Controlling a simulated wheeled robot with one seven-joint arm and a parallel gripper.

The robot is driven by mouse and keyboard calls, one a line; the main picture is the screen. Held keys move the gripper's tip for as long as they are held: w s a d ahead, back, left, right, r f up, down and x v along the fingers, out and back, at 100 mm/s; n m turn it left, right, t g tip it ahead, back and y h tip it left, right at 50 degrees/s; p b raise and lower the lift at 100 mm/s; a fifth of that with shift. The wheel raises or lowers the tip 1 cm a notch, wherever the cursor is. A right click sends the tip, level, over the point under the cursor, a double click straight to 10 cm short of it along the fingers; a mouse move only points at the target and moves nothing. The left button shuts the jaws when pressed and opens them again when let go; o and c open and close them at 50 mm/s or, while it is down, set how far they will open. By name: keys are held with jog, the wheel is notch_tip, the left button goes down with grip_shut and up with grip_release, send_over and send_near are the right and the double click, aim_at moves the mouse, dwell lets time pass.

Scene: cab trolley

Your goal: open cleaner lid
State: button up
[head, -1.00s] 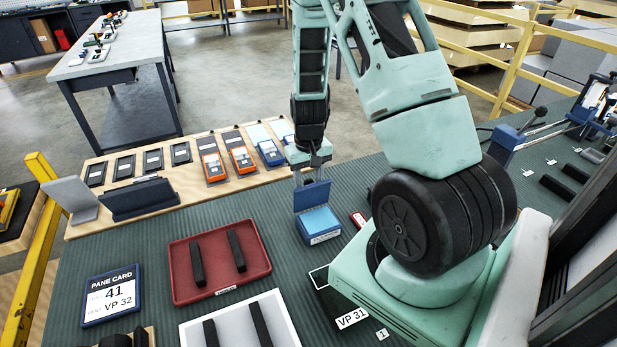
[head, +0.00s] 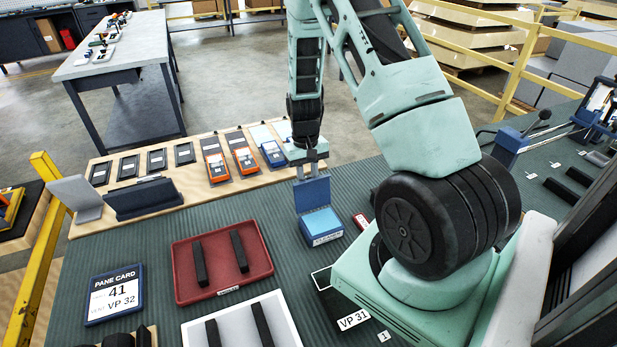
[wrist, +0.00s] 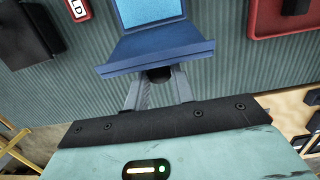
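The blue cleaner box (head: 322,236) stands on the green ribbed mat, with a light-blue pad (head: 321,222) showing inside. Its blue lid (head: 312,193) stands raised at the box's far side. My gripper (head: 309,171) is at the lid's top, pointing down. In the wrist view, the lid (wrist: 160,50) covers the tips of my gripper (wrist: 157,85). The two fingers are apart, with a dark patch between them at the lid's edge. Whether the fingertips touch the lid is hidden.
A red tray (head: 188,290) with black bars and a white tray lie left and in front. A small red item (head: 361,220) lies right of the box. Several devices line the wooden board (head: 130,221) behind. Mat between box and red tray is clear.

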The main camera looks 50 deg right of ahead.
jog(key=o, duration=0.4)
jog(key=shift+w+d, duration=0.1)
jog(key=shift+r, duration=0.1)
jog(key=r, duration=0.5)
jog(key=w+r+b, duration=0.1)
jog(key=r, duration=0.5)
jog(key=r+b, duration=0.1)
jog(key=r, duration=0.5)
jog(key=shift+w+d+r, duration=0.1)
jog(key=shift+w+d, duration=0.2)
jog(key=shift+d, duration=0.05)
jog(key=shift+s, duration=0.1)
